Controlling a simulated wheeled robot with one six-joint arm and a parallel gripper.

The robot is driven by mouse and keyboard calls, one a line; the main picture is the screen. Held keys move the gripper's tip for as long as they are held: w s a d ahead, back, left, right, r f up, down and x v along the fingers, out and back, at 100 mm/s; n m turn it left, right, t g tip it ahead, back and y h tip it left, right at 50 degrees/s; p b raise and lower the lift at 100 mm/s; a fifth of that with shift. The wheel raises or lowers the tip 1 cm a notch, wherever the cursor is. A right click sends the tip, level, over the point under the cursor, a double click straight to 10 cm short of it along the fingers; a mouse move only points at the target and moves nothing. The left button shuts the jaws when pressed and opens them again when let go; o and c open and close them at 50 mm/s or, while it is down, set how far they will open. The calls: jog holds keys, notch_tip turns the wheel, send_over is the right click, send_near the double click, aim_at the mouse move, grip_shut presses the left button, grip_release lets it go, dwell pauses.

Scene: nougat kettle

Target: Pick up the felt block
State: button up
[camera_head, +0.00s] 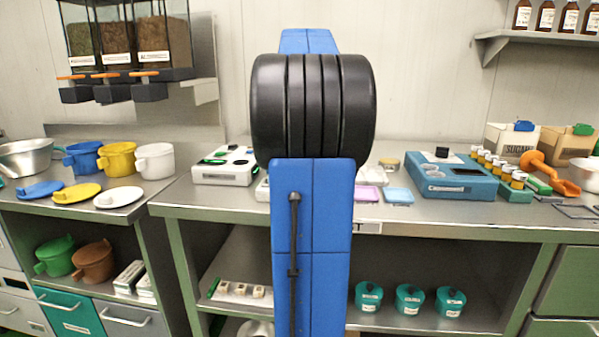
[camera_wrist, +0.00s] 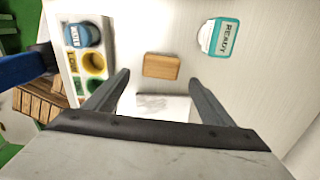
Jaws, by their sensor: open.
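In the wrist view an orange-brown block (camera_wrist: 161,66) lies flat on a pale surface, just beyond my fingertips; it looks like the felt block, though I cannot be sure of its material. My gripper (camera_wrist: 159,79) is open, one finger to each side, with nothing held between them. The block sits roughly centred between the finger lines and is not touched. A whitish patch or sheet (camera_wrist: 160,106) shows between the fingers, nearer to me. In the head view my blue arm hides my gripper, and I cannot make out the block there.
In the wrist view, a white tray (camera_wrist: 62,50) with a blue-topped item and coloured wells is at left, and a teal-and-white READY label piece (camera_wrist: 220,37) at upper right. The head view shows a crowded metal counter (camera_head: 235,208), with teal pots (camera_head: 410,298) on the shelf below.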

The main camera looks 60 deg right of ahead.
jog(key=shift+w+a+f, duration=0.1)
jog(key=shift+w+f, duration=0.05)
jog(key=shift+f, duration=1.15)
jog(key=shift+w+f, duration=0.15)
jog(key=shift+f, duration=1.15)
jog(key=c, duration=1.2)
